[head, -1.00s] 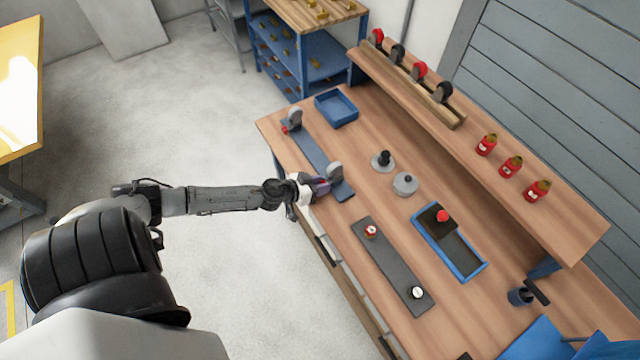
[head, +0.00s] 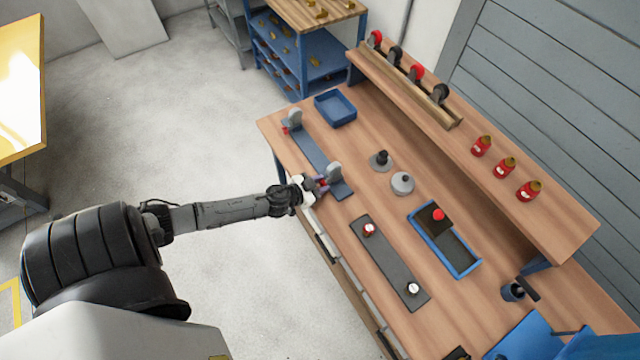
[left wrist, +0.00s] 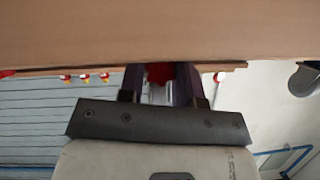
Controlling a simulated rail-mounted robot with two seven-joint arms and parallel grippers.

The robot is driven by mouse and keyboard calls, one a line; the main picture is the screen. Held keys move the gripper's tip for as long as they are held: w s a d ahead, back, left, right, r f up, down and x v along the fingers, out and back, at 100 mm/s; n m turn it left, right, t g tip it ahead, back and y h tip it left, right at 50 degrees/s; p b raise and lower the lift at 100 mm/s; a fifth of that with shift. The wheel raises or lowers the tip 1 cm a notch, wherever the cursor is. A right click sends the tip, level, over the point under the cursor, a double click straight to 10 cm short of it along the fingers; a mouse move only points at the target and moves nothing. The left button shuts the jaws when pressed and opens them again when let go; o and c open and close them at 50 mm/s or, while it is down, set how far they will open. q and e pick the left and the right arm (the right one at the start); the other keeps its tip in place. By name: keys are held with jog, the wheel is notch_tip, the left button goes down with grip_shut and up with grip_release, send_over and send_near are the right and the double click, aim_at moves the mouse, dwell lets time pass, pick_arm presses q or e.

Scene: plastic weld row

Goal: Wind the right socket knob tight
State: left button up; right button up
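A long blue-grey plate (head: 318,152) lies along the bench's left part with a round grey upright near each end. The right upright (head: 334,172) has a red knob (head: 322,183) on its near side, the right socket knob. My left gripper (head: 320,184) reaches in level from the left at the bench edge, its dark purple fingers on either side of this knob. In the left wrist view the red knob (left wrist: 160,73) sits between the two fingers. I cannot tell whether they press on it. My right gripper is not in view.
The left upright (head: 294,117) stands at the plate's far end. A blue tray (head: 335,122), grey discs (head: 402,183), a dark strip (head: 390,262) and a blue-rimmed tray (head: 470,268) lie on the bench. A raised shelf (head: 520,215) runs behind, bearing red bottles (head: 504,167).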

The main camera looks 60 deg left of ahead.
pick_arm(q)
jog(key=o, duration=0.4)
jog(key=p+v, duration=0.1)
jog(key=v, duration=1.2)
jog(key=shift+s+r, duration=0.15)
jog(key=shift+s, duration=0.25)
jog(key=shift+c, duration=0.2)
